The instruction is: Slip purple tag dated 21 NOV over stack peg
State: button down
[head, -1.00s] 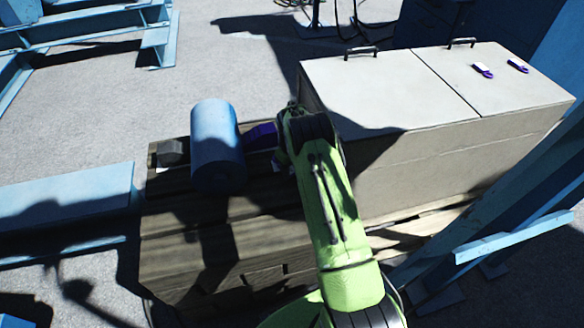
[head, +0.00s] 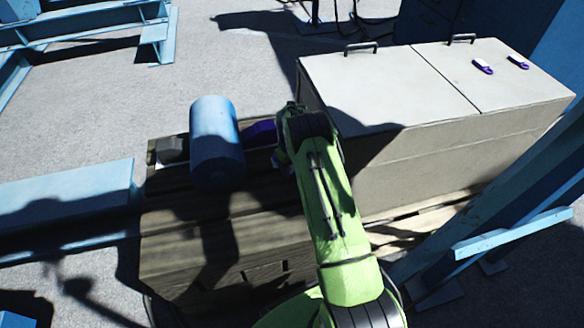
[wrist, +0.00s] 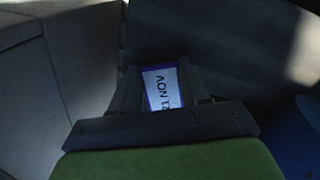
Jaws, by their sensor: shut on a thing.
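My gripper (wrist: 160,92) is shut on a purple-edged tag (wrist: 161,88) with a white label. The label reads upside down in the wrist view, with "NOV" and part of a number showing. Two other purple and white tags, a left one (head: 483,66) and a right one (head: 518,62), lie on the grey box lid. I cannot make out the stack peg in either view.
A blue cylinder (head: 216,142) stands on the timber stack, with a dark purple thing (head: 262,132) partly hidden beside it. A grey block (head: 170,151) is to its left. The large grey box (head: 450,140) adjoins on the right. Blue steel beams (head: 70,195) flank both sides.

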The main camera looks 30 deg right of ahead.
jog(key=c, duration=0.6)
grip_release()
jog(key=shift+w+a+f, duration=0.1)
jog(key=shift+w, duration=0.1)
jog(key=shift+o, duration=0.6)
jog(key=shift+s, duration=0.1)
notch_tip(320, 180, up, 16)
jog(key=p, duration=0.5)
jog(key=shift+f, duration=0.1)
